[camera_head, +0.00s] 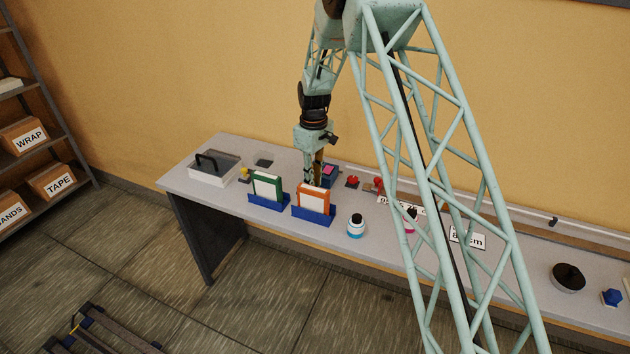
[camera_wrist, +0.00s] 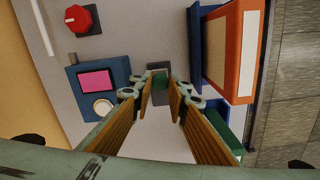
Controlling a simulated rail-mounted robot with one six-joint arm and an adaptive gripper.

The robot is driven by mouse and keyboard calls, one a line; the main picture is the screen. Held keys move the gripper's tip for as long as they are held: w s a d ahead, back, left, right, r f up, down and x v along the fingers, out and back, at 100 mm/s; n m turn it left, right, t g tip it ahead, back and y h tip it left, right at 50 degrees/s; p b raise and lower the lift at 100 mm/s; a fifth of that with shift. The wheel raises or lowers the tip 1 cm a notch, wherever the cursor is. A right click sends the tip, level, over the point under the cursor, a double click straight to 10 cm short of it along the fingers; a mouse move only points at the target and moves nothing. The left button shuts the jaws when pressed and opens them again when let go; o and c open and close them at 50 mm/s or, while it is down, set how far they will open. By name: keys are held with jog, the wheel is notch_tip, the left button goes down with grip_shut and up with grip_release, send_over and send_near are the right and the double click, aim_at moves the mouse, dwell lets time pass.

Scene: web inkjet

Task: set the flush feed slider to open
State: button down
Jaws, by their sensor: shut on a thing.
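The slider shows in the wrist view as a green knob (camera_wrist: 159,82) on a dark grey track plate (camera_wrist: 153,98) set on the pale bench top. My gripper (camera_wrist: 160,93) has its fingertips close together, one on each side of the green knob, and is shut on it. In the head view my gripper (camera_head: 317,180) points down at the bench behind the orange binder, and the slider is hidden there. No open or closed marking on the track can be read.
A blue panel (camera_wrist: 97,85) with a pink screen and a red knob (camera_wrist: 82,19) lie left of the fingers. An orange binder (camera_wrist: 236,50) stands close on the right, with a green binder (camera_head: 267,187) beside it. A bottle (camera_head: 356,226) stands farther along the bench (camera_head: 300,228).

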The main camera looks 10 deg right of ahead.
jog(key=c, duration=2.5)
grip_release()
jog(key=shift+s+d, duration=0.15)
jog(key=shift+d, duration=0.2)
jog(key=shift+a, duration=0.15)
jog(key=shift+r, duration=0.75)
notch_tip(320, 180, up, 10)
jog(key=shift+r, duration=0.25)
